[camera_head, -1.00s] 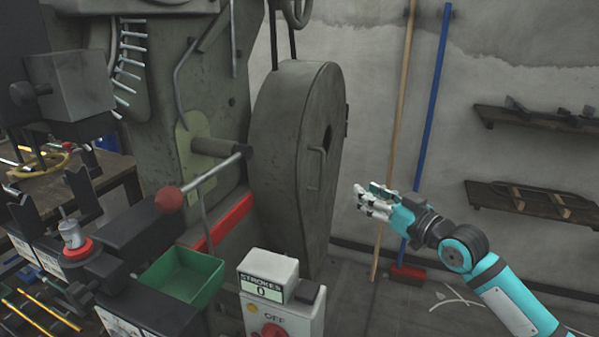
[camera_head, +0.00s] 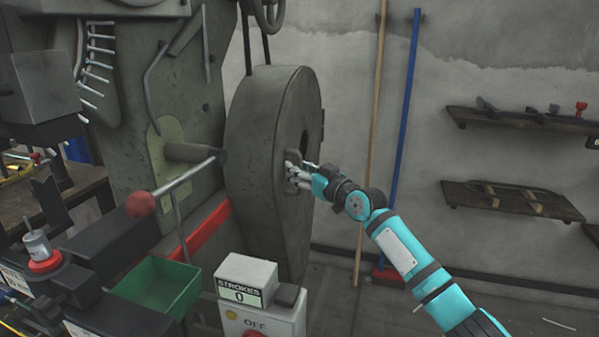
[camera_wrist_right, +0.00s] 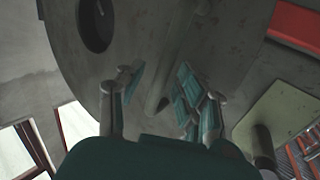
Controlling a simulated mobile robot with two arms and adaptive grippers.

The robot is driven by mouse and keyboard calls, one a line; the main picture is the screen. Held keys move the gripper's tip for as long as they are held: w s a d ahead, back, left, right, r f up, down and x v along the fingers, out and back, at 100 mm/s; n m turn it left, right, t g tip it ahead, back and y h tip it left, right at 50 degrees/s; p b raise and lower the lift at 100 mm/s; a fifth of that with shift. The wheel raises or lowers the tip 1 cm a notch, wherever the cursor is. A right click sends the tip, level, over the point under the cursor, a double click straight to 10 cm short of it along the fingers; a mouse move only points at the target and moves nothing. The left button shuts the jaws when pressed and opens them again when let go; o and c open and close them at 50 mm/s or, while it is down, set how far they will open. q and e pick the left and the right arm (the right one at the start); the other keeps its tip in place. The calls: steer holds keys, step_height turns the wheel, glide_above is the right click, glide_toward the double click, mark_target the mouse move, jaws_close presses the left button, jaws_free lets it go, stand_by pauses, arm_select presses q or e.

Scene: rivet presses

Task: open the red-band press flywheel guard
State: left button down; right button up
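The flywheel guard (camera_head: 262,130) is a tall grey-green rounded cover on the side of the press, which has a red band (camera_head: 208,230). The guard looks closed. My right gripper (camera_head: 292,172) is at the guard's outer face, over its upright bar handle (camera_head: 291,202), which it partly hides. In the right wrist view, the guard face (camera_wrist_right: 225,45) fills much of the frame. The gripper's fingers (camera_wrist_right: 160,95) are spread apart, with the grey handle (camera_wrist_right: 173,75) running between them. I cannot tell whether either finger touches it. My left gripper is not in view.
A red-knobbed lever (camera_head: 140,204), a green bin (camera_head: 160,287) and a strokes counter box (camera_head: 246,275) stand at the press's front. A wooden pole (camera_head: 376,100) and a blue-handled broom (camera_head: 407,110) lean on the wall. Shelves (camera_head: 520,122) hang at right.

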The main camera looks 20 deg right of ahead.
steer(key=shift+w, duration=0.15)
steer(key=shift+c, duration=0.4)
jaws_close()
